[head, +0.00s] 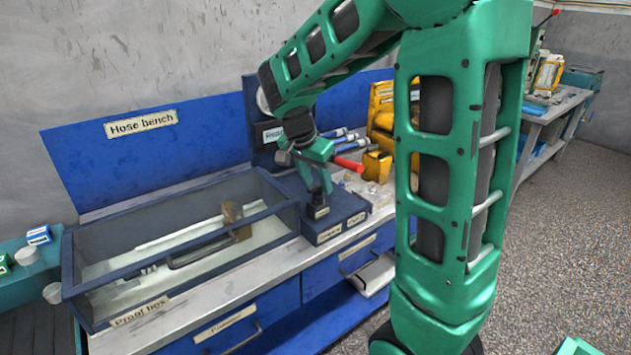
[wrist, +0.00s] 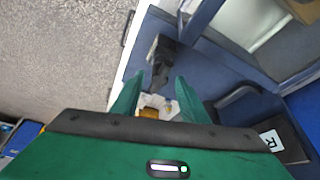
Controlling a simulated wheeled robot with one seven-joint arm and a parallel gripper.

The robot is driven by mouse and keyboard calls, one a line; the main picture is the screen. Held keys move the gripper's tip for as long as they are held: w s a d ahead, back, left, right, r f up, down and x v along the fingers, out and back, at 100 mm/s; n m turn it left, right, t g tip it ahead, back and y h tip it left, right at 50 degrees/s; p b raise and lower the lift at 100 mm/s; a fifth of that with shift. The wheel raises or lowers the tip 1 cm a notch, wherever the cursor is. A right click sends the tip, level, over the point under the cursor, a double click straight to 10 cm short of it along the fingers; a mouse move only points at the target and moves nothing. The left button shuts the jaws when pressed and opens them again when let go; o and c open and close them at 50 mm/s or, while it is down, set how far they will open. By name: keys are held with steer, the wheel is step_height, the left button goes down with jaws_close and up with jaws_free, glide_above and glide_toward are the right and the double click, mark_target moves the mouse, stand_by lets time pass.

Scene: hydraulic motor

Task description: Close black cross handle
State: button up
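My gripper (head: 319,186) points down over a dark blue block at the right end of the proof box. In the wrist view my gripper (wrist: 160,77) has its two green fingers apart. A black handle-like part (wrist: 160,52) shows just beyond and between the fingertips; I take it to be the black cross handle. I cannot tell whether the fingers touch it. In the head view a dark part (head: 319,211) on the block sits right below the fingers; its cross shape is not clear. The handle's turn position cannot be read.
The glass-sided proof box (head: 280,243) stands left of the gripper. A red lever grip (head: 349,164) sticks out close to the gripper's right. Yellow machine parts (head: 377,167) stand behind it. The blue back panel (head: 150,160) rises behind the bench.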

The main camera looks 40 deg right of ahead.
jaws_close()
steer(key=shift+w+r+m, duration=0.1)
steer(key=shift+m, duration=0.3)
jaws_free()
steer(key=v, duration=1)
steer(key=shift+a+r, duration=0.25)
steer(key=shift+r, duration=0.05)
steer(key=shift+w, duration=0.1)
